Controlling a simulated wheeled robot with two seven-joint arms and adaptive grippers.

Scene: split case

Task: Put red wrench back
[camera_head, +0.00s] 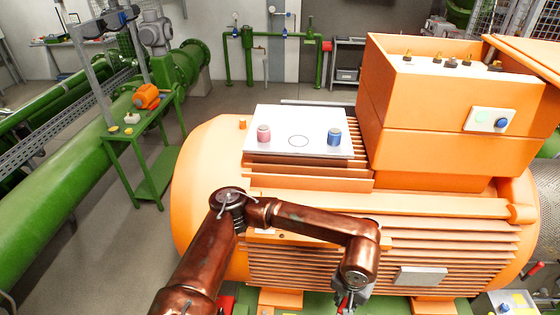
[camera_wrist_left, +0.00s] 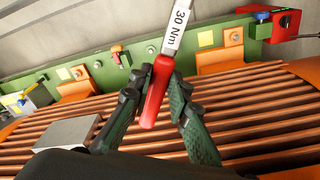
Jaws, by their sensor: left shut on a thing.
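The red wrench (camera_wrist_left: 154,98) has a red handle and a silver shaft marked "30 Nm". My left gripper (camera_wrist_left: 160,85) is shut on its red handle, with one dark green finger on each side. The shaft points away toward the top of the left wrist view, and its far end is cut off. In the head view my left gripper (camera_head: 350,298) hangs low in front of the orange motor, and only a bit of red shows at it. My right gripper is in neither view.
The ribbed orange motor (camera_head: 450,235) fills the middle. A white plate (camera_head: 298,116) on it bears a red and a blue cylinder. A green base rail (camera_wrist_left: 50,82) carries orange blocks, coloured tags and a red box (camera_wrist_left: 285,22). A green side table (camera_head: 150,128) stands left.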

